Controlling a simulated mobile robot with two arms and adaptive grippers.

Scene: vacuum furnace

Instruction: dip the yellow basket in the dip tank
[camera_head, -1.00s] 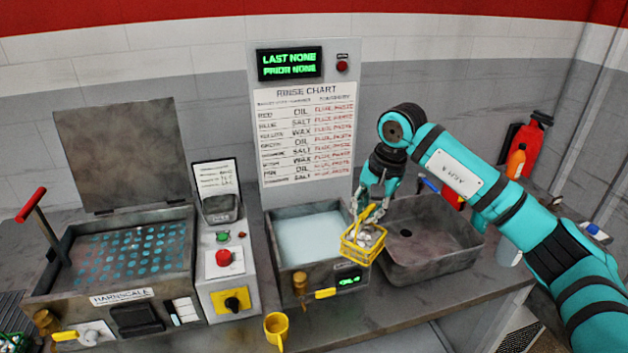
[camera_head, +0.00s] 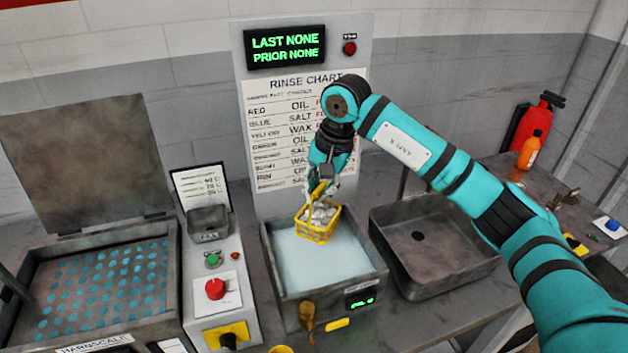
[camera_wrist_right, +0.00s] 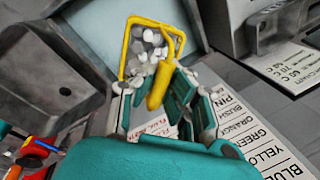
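The yellow basket (camera_head: 318,222) holds pale lumpy pieces and hangs upright over the dip tank (camera_head: 285,285), a square metal tank with pale blue liquid. I cannot tell whether its bottom touches the liquid. My right gripper (camera_head: 326,183) is shut on the basket's handle. In the right wrist view the yellow handle (camera_wrist_right: 160,85) lies between the fingers of my right gripper (camera_wrist_right: 163,105), with the basket (camera_wrist_right: 150,45) beyond. My left gripper is not in view.
An empty metal sink (camera_head: 430,250) stands right of the tank. A control box with a red button (camera_head: 215,288) and a perforated-plate unit (camera_head: 100,285) stand left. The rinse chart (camera_head: 290,130) rises behind. A brass valve (camera_head: 307,315) is at the tank's front.

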